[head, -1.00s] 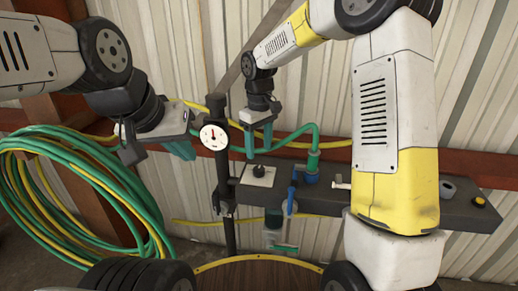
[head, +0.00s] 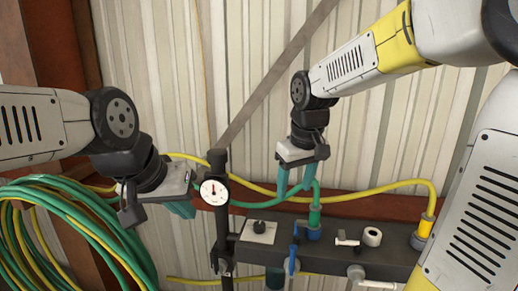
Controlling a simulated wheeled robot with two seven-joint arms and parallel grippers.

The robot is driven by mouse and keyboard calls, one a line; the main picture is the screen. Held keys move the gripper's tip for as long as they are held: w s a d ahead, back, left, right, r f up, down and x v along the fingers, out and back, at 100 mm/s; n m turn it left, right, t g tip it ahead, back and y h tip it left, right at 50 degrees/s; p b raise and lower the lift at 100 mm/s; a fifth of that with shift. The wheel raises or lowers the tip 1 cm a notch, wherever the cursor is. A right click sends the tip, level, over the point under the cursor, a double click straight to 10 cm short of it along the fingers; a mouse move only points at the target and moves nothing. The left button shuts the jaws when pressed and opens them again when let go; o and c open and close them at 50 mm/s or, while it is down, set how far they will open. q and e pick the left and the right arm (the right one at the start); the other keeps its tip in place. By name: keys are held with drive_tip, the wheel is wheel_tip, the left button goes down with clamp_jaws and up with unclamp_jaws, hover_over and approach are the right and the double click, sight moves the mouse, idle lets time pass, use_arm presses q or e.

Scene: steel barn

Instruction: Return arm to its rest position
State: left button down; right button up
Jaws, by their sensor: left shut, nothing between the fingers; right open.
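My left gripper (head: 181,208) hangs at the left, just left of the dial gauge. Its teal fingers are together and hold nothing. My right gripper (head: 294,182) points down in the middle, above the dark manifold bar (head: 390,258). My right arm reaches in from the upper right and hides the bar's right end.
The dial gauge (head: 214,192) sits on a dark post. The bar carries a black knob (head: 260,227), a blue lever (head: 293,259), a green fitting (head: 314,221) and a yellow fitting (head: 425,228) with a yellow hose. Coiled hoses (head: 70,225) hang at the left. Corrugated wall stands behind.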

drive_tip(key=s+d+r+m+t+y, duration=0.1)
drive_tip(key=s+d+r+m+t, duration=0.1)
drive_tip(key=s, duration=1.1)
drive_tip(key=d+m+t, duration=0.1)
drive_tip(key=d+m, duration=0.1)
drive_tip(key=d, duration=0.1)
drive_tip(key=shift+s+d+m+t, duration=0.2)
drive_tip(key=shift+s+m+t, duration=0.05)
drive_tip(key=shift+m+t, duration=0.05)
drive_tip(key=shift+r, duration=0.1)
